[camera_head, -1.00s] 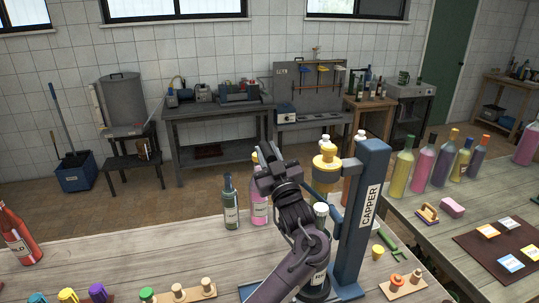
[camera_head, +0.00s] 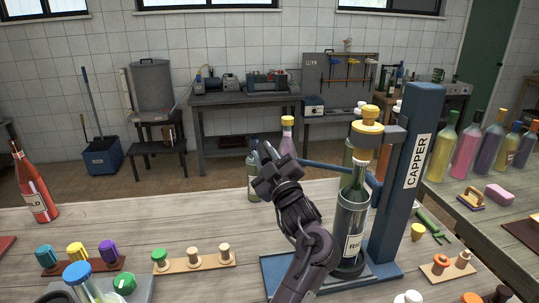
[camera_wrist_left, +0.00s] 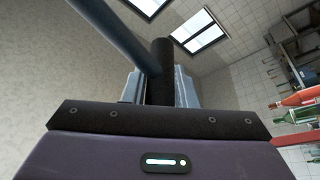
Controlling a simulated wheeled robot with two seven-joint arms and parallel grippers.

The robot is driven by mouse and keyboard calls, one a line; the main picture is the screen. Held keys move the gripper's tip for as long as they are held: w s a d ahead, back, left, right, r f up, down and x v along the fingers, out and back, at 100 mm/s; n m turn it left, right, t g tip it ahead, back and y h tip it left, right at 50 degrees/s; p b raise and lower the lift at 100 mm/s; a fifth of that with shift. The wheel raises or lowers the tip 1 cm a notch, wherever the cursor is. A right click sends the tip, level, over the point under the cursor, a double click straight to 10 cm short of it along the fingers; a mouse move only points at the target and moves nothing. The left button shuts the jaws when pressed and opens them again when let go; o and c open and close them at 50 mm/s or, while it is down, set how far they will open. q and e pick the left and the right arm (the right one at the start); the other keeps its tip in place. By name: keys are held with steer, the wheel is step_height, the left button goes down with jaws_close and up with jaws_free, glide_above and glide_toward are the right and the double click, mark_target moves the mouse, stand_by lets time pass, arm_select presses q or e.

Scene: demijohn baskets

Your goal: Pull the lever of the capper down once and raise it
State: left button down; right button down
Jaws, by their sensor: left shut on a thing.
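The blue capper (camera_head: 408,190) stands on the table at the right in the head view, with a yellow-topped pressing head (camera_head: 367,122) on its arm. A green bottle (camera_head: 352,205) stands upright in its holder under the head; I cannot tell whether they touch. The blue lever (camera_head: 335,168) slants up from the column toward my left gripper (camera_head: 266,163). My left gripper is shut on the lever's end, left of and lower than the head. In the left wrist view the dark lever handle (camera_wrist_left: 162,68) is between the fingers, joined to a blue bar (camera_wrist_left: 118,32). My right gripper is not in view.
A red bottle (camera_head: 35,185) stands far left. Several coloured bottles (camera_head: 465,150) stand right.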

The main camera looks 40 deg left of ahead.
arm_select(q)
steer(key=shift+f, duration=0.45)
steer(key=c, duration=1.2)
jaws_free()
